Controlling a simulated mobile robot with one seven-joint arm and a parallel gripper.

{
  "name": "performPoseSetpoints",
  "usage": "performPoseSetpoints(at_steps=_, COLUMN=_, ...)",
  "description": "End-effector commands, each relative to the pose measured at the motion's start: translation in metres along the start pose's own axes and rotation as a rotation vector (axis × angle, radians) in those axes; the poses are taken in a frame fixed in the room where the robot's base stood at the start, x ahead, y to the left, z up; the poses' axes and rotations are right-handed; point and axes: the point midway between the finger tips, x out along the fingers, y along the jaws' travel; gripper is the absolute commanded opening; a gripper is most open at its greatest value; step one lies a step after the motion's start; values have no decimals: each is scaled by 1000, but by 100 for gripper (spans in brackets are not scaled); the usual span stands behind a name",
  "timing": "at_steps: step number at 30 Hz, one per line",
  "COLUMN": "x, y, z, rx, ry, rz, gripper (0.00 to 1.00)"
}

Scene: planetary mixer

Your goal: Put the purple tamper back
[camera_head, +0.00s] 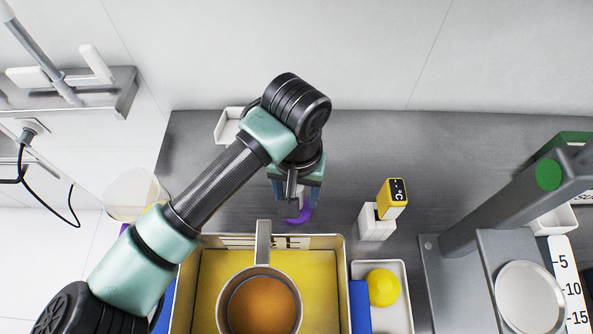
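A purple piece (299,217), which looks like the tamper, shows just below my gripper (296,202), over the grey worktop behind the yellow-lined box. Only a curved part of it is visible; the gripper and wrist hide the rest. My gripper points down from the wrist. Its fingers are small and partly covered, so I cannot tell whether they are closed on the purple piece or only beside it.
A yellow-lined box (210,243) holds a pot (262,270) with brown contents. A white tray (398,320) with a yellow ball-like thing (383,287), a white holder (376,222) with a yellow device (393,196), and the grey mixer (500,200) stand right.

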Motion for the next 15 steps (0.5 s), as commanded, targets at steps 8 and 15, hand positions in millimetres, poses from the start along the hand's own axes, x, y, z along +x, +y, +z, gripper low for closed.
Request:
performPoseSetpoints(at_steps=8, x=-62, y=-1, z=-1, rx=3, ry=4, rz=-7, gripper=62)
performPoseSetpoints(at_steps=15, x=-98, y=0, z=0, rx=3, ry=1, rz=-4, gripper=62)
